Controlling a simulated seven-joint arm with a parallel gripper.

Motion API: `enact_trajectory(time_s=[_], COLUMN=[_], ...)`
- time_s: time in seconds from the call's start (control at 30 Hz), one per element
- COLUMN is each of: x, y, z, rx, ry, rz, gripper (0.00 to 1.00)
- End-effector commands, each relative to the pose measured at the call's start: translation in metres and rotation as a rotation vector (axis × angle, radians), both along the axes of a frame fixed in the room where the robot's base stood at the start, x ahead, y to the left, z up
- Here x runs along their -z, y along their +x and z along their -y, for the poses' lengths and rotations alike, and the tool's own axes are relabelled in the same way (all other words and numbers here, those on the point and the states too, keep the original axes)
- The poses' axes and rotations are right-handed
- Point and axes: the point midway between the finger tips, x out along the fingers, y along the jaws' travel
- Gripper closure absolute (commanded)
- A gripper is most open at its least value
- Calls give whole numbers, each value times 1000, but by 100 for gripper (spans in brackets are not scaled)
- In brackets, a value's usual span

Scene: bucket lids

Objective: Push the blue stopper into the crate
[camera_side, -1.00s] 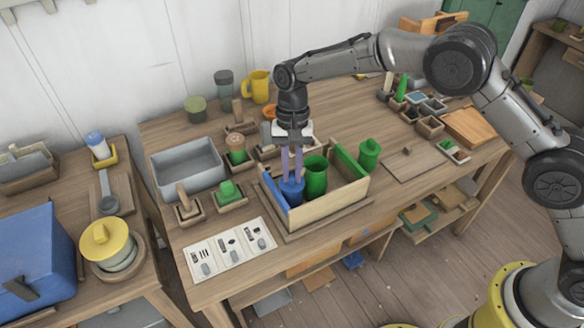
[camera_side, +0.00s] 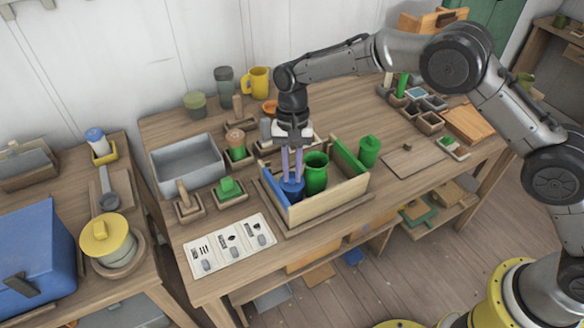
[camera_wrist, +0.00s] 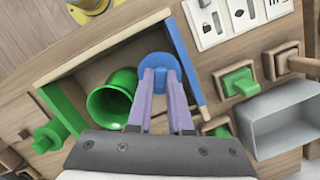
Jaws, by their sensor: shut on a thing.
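The blue stopper (camera_side: 292,187) is at the left end of the wooden crate (camera_side: 330,203), beside the crate's blue end wall. In the wrist view the round blue stopper (camera_wrist: 158,66) shows between and beyond my fingertips. My gripper (camera_side: 292,176) points straight down into the crate with its two purple fingers shut on the stopper. The same gripper shows in the wrist view (camera_wrist: 160,76). A green open cup (camera_side: 315,175) stands in the crate to the right of the stopper. The stopper's underside is hidden by the crate's front wall.
A green lidded container (camera_side: 369,151) stands just right of the crate. A grey bin (camera_side: 187,165) and small wooden trays with a green block (camera_side: 229,188) lie to the left. A picture card (camera_side: 229,243) lies in front.

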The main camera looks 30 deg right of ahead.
Motion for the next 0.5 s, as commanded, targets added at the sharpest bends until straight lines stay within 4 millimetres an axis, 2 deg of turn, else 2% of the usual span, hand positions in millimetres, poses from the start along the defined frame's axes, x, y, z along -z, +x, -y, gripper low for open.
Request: enact_trajectory(time_s=[0.3, 0.33, 0.5], x=[4, 4, 4], y=[0, 0, 0], z=[0, 0, 0], rx=[0, 0, 0], ry=[1, 1, 0], rz=[0, 0, 0], gripper=[100, 78, 48])
